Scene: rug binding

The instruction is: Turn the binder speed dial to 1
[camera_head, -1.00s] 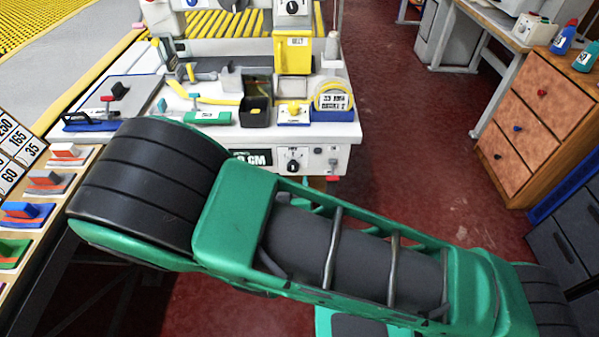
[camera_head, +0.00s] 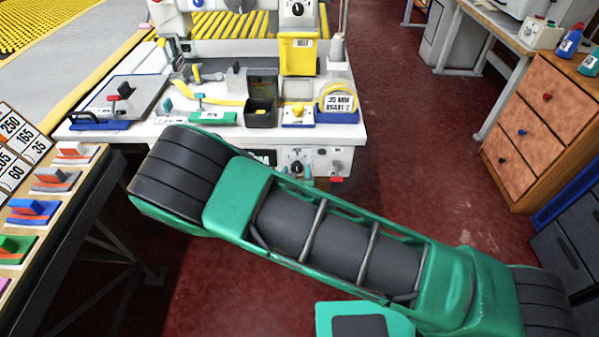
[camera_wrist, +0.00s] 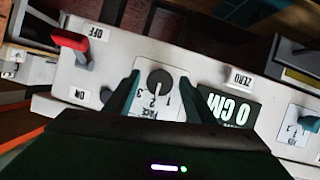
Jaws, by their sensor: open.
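The binder speed dial (camera_wrist: 158,80) is a round dark knob with a pale pointer line, on a white plate marked 1, 2 and 3. In the wrist view the marks appear upside down and the pointer points downward, roughly toward the middle mark. My gripper (camera_wrist: 160,76) is open, with one dark green finger on each side of the dial and a gap to each. I cannot tell how far the fingertips are from the panel. In the head view the dial (camera_head: 296,166) shows small on the front of the white machine (camera_head: 352,131), close above my arm.
In the wrist view, a red lever (camera_wrist: 70,40) between OFF and ON labels stands left of the dial. A 0 CM display (camera_wrist: 230,108) and a ZERO label (camera_wrist: 241,77) are right of it. A wooden drawer cabinet (camera_head: 545,120) stands right, across red floor.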

